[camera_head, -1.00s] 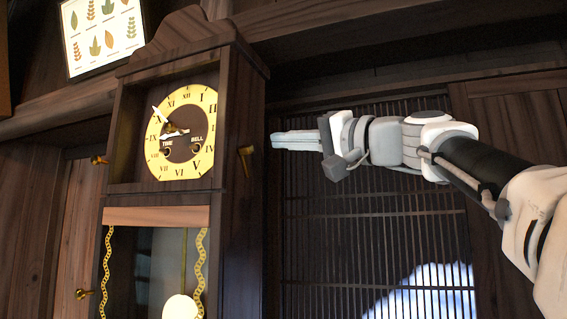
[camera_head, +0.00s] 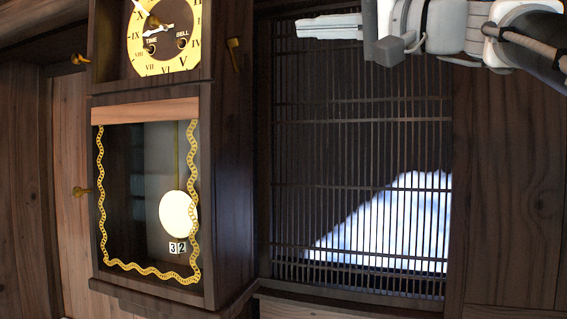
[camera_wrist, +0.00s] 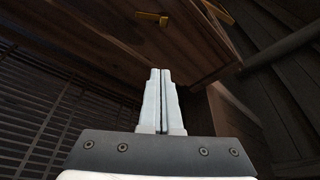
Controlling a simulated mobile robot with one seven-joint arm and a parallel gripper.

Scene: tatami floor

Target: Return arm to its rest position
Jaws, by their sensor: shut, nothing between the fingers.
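My gripper (camera_head: 330,27) is at the top of the head view, to the right of the clock and in front of the lattice screen. Its two pale fingers lie together and hold nothing. In the wrist view my gripper (camera_wrist: 160,84) also shows shut, pointing toward dark wood with a brass latch. My arm reaches in from the top right corner of the head view. The gripper is apart from the clock (camera_head: 228,150).
The tall dark wooden clock stands left, with a yellow dial (camera_head: 163,40), a pendulum (camera_head: 178,213) and a brass latch (camera_head: 233,56) on its side. The slatted screen (camera_head: 350,140) fills the middle. A wood panel (camera_head: 510,190) is at right. A brass latch (camera_wrist: 151,18) shows in the wrist view.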

